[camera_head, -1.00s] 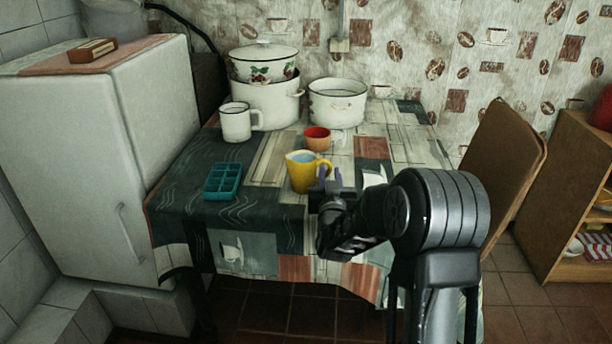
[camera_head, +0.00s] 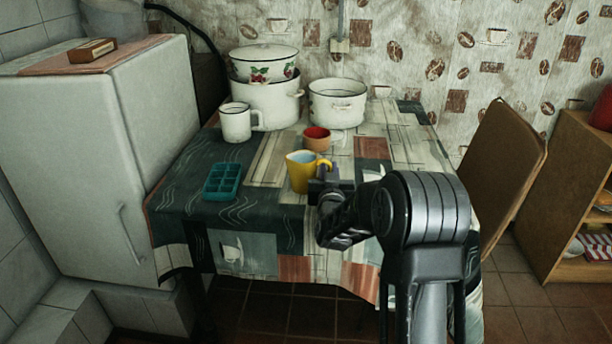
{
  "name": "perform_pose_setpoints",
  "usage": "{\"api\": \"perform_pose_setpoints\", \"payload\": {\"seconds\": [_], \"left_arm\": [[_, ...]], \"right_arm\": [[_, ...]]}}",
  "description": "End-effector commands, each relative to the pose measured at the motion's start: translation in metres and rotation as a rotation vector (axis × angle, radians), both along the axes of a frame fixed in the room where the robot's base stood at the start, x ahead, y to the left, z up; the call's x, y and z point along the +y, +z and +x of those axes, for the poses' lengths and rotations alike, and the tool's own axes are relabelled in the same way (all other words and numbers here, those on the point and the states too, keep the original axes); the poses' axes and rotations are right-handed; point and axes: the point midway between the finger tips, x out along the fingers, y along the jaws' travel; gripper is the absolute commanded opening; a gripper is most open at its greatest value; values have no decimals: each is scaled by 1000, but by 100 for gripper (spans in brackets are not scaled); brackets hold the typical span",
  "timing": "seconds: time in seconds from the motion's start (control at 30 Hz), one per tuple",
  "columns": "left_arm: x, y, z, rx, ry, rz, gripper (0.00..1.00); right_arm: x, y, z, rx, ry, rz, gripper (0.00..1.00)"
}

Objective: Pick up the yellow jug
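The yellow jug (camera_head: 300,176) stands upright on the table, with a pale blue inside and its handle on the right. My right gripper (camera_head: 326,173) is at the jug's right side, close by the handle. Its fingers are small and dark and partly merge with the handle, so I cannot tell whether they are around it, touching it or closed. My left gripper is not in view.
A teal compartment tray (camera_head: 222,181) lies left of the jug. An orange-red cup (camera_head: 317,139) stands just behind it. A white mug (camera_head: 236,123), a white pot (camera_head: 337,105) and stacked pots (camera_head: 267,103) stand farther back. A chair (camera_head: 503,160) is at the right.

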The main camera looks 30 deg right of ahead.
Motion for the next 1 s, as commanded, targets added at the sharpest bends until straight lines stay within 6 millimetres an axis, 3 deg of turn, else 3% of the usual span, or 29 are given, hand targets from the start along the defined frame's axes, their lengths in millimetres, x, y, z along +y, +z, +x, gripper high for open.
{"api": "perform_pose_setpoints", "payload": {"seconds": [0.17,1.0], "left_arm": [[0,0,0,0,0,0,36],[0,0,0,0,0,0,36]], "right_arm": [[-1,0,-1,1,-2,1,0],[-1,-4,-1,8,-1,0,0]]}}
